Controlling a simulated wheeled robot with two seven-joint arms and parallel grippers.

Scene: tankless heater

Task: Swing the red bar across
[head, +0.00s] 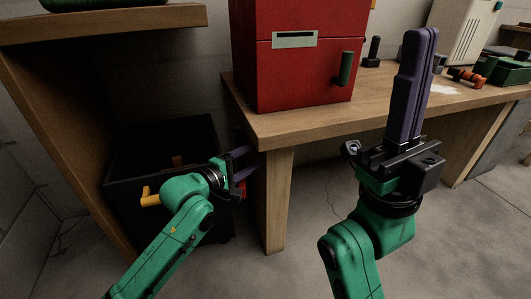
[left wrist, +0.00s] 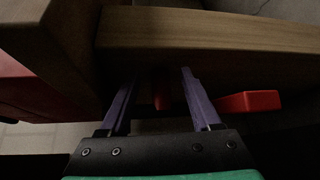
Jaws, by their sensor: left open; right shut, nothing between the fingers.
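My left gripper (head: 243,163) is open, its purple fingers pointing toward the wooden table leg. In the left wrist view its fingers (left wrist: 160,78) stand apart. A red bar end (left wrist: 250,102) sticks out to the right of the right-hand finger. A narrow red piece (left wrist: 161,98) shows between the fingers; whether it belongs to the same bar is too dark to tell. In the head view only a small bit of red (head: 242,188) shows beside my left gripper. My right gripper (head: 421,34) is shut and empty, fingers pointing up in front of the table.
A red cabinet (head: 300,75) with a dark handle (head: 345,68) stands on the wooden table (head: 300,122). A black open bin (head: 130,197) is behind my left arm. A wooden shelf (head: 120,22) is at upper left. A green tray (head: 505,72) sits at far right.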

